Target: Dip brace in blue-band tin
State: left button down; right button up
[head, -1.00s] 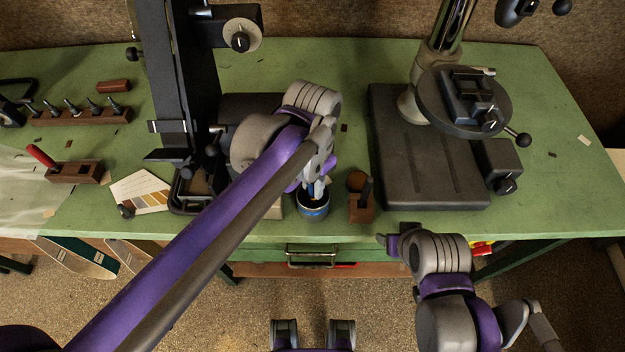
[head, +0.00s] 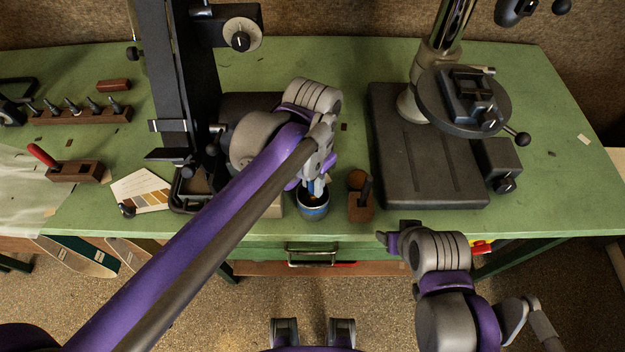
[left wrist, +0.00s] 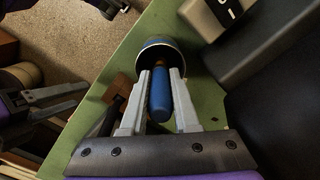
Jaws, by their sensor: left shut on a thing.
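The blue-band tin (head: 313,209) stands near the table's front edge, its dark mouth facing up; it also shows in the left wrist view (left wrist: 152,44). My left gripper (head: 318,188) is just above the tin. It is shut on the blue handle of the brace (left wrist: 160,97), between its two grey fingers (left wrist: 159,90). The brace's far end points into the tin's mouth, and its tip is hidden there. My right gripper (head: 392,242) is in front of the table edge, empty; its fingers look parted in the left wrist view (left wrist: 84,94).
A wooden block with a dark handle (head: 361,205) stands close right of the tin. A heavy black machine base (head: 430,160) lies further right. A black upright stand (head: 185,100) and a colour card (head: 142,190) are to the left. The table's back middle is clear.

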pick_arm(q)
jog(key=shift+w+r+p, duration=0.1)
jog(key=shift+r+p, duration=1.95)
jog(key=shift+r, duration=1.9)
jog(key=shift+f, duration=0.1)
pick_arm(e)
notch_tip(320, 180, up, 6)
jog(key=w, duration=0.2)
jog(key=shift+w+t, duration=0.3)
jog(key=shift+w, duration=0.1)
pick_arm(q)
jog(key=shift+f, duration=0.1)
pick_arm(e)
jog(key=shift+s, duration=0.2)
